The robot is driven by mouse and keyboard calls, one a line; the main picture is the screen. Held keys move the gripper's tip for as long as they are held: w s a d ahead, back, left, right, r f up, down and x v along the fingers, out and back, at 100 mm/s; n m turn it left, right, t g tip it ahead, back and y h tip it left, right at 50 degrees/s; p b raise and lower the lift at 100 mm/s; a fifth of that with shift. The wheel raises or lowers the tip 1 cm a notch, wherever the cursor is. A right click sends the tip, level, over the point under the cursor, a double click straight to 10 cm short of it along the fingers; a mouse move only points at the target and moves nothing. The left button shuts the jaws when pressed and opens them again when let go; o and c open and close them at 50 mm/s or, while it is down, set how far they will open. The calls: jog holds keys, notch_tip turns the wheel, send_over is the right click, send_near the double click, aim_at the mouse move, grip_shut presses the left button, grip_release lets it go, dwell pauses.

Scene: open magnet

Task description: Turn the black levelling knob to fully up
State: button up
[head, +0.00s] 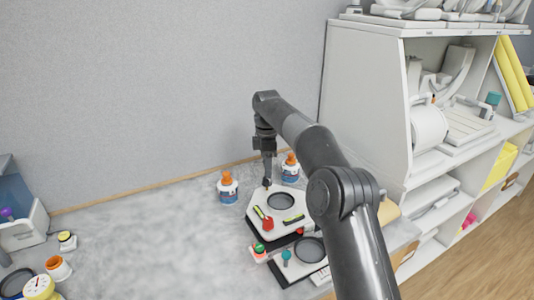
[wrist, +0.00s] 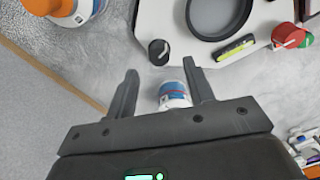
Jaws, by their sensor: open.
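The black levelling knob (wrist: 159,51) is a small round black knob with a pale mark on its top. It sits at a corner of a white device (wrist: 150,18), beside a round dark-rimmed dish (wrist: 218,14). In the wrist view my gripper (wrist: 160,67) is open, and the knob shows just past its fingertips, roughly midway between them. No contact with the knob is visible.
The device also carries a red knob (wrist: 288,35) and a yellow-green level vial (wrist: 233,47). Orange-capped bottles (head: 228,188) (head: 290,168) stand close behind it. A second device with a teal knob (head: 286,255) is in front. Shelves (head: 365,100) rise at the right. The counter's left middle is clear.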

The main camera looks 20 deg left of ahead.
jog(key=shift+r, duration=2.85)
jog(key=s+d+r+m+t, duration=0.2)
jog(key=s+d+r+m, duration=0.3)
jog(key=d+r, duration=0.55)
jog(key=s+d+r+m+t, duration=0.1)
jog(key=s+d+r+m, duration=0.15)
jog(key=s+d, duration=0.3)
jog(key=s+d+r+m, duration=0.2)
jog(key=s+d+m, duration=0.1)
jog(key=s+d, duration=0.25)
jog(key=s+d+f+m+t, duration=0.1)
jog(key=s+d+f+m, duration=0.5)
jog(key=s, duration=0.6)
jog(key=s+d+f+m+t, duration=0.2)
jog(key=s+d+f+m, duration=0.4)
jog(key=s+d, duration=0.5)
jog(key=shift+s+d+f, duration=0.25)
jog(key=shift+s+f, duration=0.2)
